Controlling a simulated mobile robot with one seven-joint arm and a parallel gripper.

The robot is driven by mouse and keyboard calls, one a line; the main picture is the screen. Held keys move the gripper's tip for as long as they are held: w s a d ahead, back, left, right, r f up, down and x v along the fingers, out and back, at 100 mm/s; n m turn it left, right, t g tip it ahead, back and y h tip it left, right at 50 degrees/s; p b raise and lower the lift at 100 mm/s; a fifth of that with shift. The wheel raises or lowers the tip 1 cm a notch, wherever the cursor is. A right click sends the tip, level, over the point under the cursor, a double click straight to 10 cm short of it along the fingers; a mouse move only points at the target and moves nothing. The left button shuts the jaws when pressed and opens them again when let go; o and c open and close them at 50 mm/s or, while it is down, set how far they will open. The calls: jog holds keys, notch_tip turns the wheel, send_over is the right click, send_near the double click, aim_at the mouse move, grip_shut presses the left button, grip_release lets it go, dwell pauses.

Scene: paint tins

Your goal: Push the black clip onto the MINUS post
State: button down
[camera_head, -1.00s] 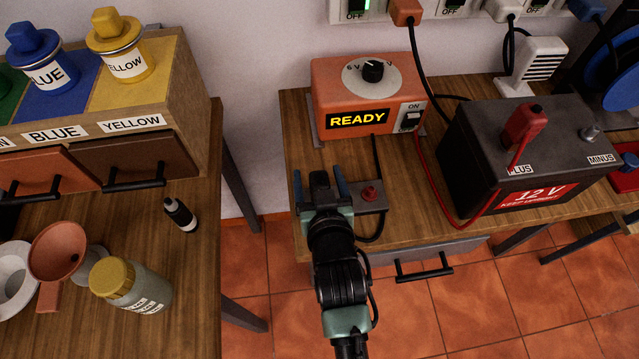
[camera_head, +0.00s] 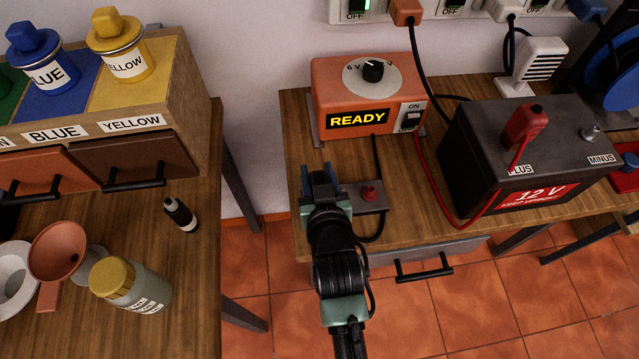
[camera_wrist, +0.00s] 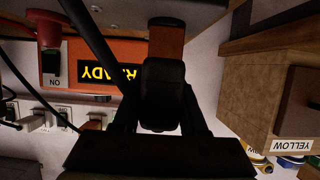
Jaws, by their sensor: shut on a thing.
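The black clip (camera_wrist: 163,85) is between the fingers of my gripper (camera_head: 321,180), which is shut on it at the front left of the right-hand table. In the head view the fingers largely hide the clip. In the wrist view it is a dark block with a brown-orange piece beyond it. The MINUS post (camera_head: 592,133) is a bare grey metal stud on the right of the dark 12 V battery (camera_head: 480,135), well to the right of my gripper. A red clip (camera_head: 524,128) sits over the PLUS post.
An orange charger (camera_head: 335,85) reading READY stands behind my gripper. A small box with a red button (camera_head: 369,193) is close on its right. A red cable (camera_head: 425,180) loops before the battery. A fan-like white device (camera_head: 540,60) stands behind. Paint tins are at left.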

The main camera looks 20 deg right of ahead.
notch_tip(320, 180, up, 10)
jog(key=p, duration=0.1)
dwell(0.4)
jog(key=c, duration=1.2)
grip_release()
jog(key=c, duration=2)
grip_release()
jog(key=shift+r, duration=6.65)
jog(key=c, duration=1.6)
grip_release()
jog(key=shift+s+d+r, duration=0.1)
jog(key=shift+s+d, duration=2.35)
jog(key=shift+d, duration=5.35)
jog(key=shift+s+d+f, duration=0.1)
jog(key=shift+s+d, duration=2.35)
jog(key=shift+d, duration=5.3)
jog(key=shift+s+d+r, duration=0.1)
jog(key=shift+s+d, duration=2.35)
jog(key=shift+d, duration=5.35)
